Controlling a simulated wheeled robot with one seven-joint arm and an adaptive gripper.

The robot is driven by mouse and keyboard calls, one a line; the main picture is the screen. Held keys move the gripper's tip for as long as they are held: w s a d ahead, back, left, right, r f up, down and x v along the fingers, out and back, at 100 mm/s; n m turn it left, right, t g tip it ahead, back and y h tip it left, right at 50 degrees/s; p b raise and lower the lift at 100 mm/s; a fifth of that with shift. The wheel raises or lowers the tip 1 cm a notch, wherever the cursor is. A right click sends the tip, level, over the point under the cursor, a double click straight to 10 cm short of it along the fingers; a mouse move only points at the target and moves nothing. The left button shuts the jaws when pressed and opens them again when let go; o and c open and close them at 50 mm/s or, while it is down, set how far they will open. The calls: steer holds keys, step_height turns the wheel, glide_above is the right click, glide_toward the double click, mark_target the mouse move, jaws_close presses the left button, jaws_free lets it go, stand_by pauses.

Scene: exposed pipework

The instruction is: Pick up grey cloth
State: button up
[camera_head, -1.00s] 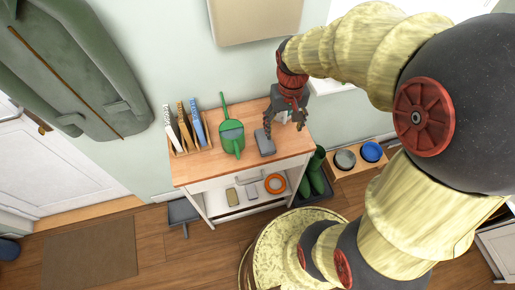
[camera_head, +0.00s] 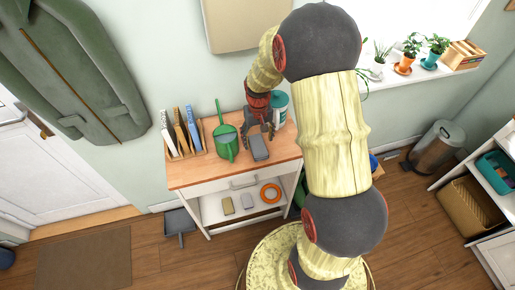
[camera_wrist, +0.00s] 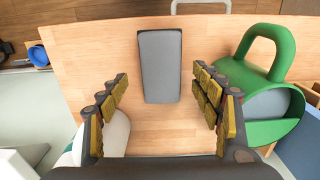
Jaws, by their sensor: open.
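The grey cloth (camera_head: 259,147), a flat grey rectangle, lies on the wooden top of the workbench (camera_head: 285,149). It also shows in the wrist view (camera_wrist: 160,65), lengthwise at upper centre. My gripper (camera_head: 258,129) is open and empty, just behind the cloth in the head view. In the wrist view the spread fingers of my gripper (camera_wrist: 160,92) stand one on each side of the cloth's near end, with visible gaps. I cannot tell the exact height of the fingertips above the top.
A green watering can (camera_head: 225,141) stands left of the cloth; it is close to one finger in the wrist view (camera_wrist: 262,104). A white and teal container (camera_head: 281,104) stands behind right. A rack of books (camera_head: 180,133) is at left.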

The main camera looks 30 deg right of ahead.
mark_target(258, 144)
step_height(258, 144, down, 4)
steer(key=shift+a+r+b, duration=0.15)
steer(key=shift+b, duration=0.2)
steer(key=shift+r, duration=0.1)
steer(key=c, duration=0.3)
steer(key=c, duration=1.1)
steer(key=shift+o, duration=0.2)
steer(key=shift+r, duration=0.1)
